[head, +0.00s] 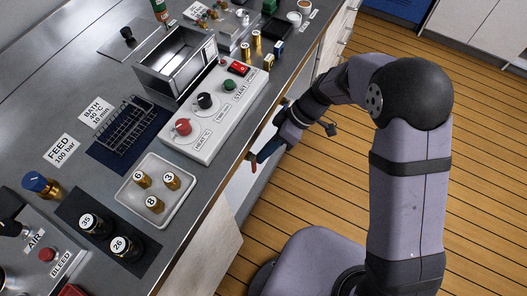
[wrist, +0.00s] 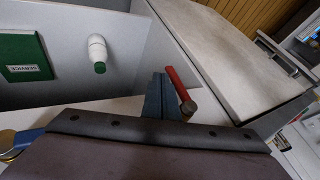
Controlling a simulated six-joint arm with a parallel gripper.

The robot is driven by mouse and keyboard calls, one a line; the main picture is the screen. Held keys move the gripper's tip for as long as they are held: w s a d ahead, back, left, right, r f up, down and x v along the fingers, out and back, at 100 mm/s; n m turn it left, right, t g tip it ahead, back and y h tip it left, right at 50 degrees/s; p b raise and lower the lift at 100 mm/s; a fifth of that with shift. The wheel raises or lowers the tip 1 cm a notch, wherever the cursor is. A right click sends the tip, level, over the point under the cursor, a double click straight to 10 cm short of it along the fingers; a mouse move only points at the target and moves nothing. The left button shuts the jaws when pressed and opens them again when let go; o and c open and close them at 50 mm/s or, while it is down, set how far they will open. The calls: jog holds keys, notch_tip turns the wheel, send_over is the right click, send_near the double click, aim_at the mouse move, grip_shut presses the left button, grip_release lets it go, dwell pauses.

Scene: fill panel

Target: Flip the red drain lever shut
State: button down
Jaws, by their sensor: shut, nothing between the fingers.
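The red drain lever (wrist: 178,84) shows in the wrist view as a slim red bar slanting down to a brass-coloured end (wrist: 188,108). My gripper (wrist: 162,82) is shut and empty, its blue-grey fingers just left of the lever in that view. I cannot tell whether they touch it. In the head view my gripper (head: 267,152) reaches in below the bench's front edge, and a small red piece of the lever (head: 253,168) shows by the fingertips. The rest of the lever and its valve are hidden there.
A white pipe with a green tip (wrist: 97,50) and a green sign (wrist: 22,58) are left of the lever in the wrist view. A blue handle with brass (wrist: 22,140) is at lower left. A pale cabinet panel (wrist: 225,50) stands right. The bench (head: 225,180) overhangs.

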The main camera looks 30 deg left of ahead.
aim_at(255, 171)
jog(key=shift+s, duration=0.3)
jog(key=shift+s+f+g+b, duration=0.2)
jog(key=shift+f+g+b, duration=0.1)
jog(key=shift+g+b, duration=0.3)
dwell(0.4)
jog(key=s+g+b, duration=0.1)
jog(key=b, duration=0.1)
jog(key=s+f+m+g+b, duration=0.1)
jog(key=g+b, duration=0.1)
jog(key=shift+s+f, duration=0.1)
jog(key=shift+s, duration=0.25)
jog(key=shift+s+r+m+g+y+b, duration=0.25)
jog(key=shift+s+g+b, duration=0.15)
jog(key=shift+s+g, duration=0.35)
jog(key=shift+s+r+m+g+y+b, duration=0.15)
jog(key=shift+s+r+g+y+b, duration=0.2)
jog(key=shift+s+g, duration=0.4)
jog(key=shift+f, duration=0.1)
jog(key=shift+w+f, duration=0.1)
dwell(0.4)
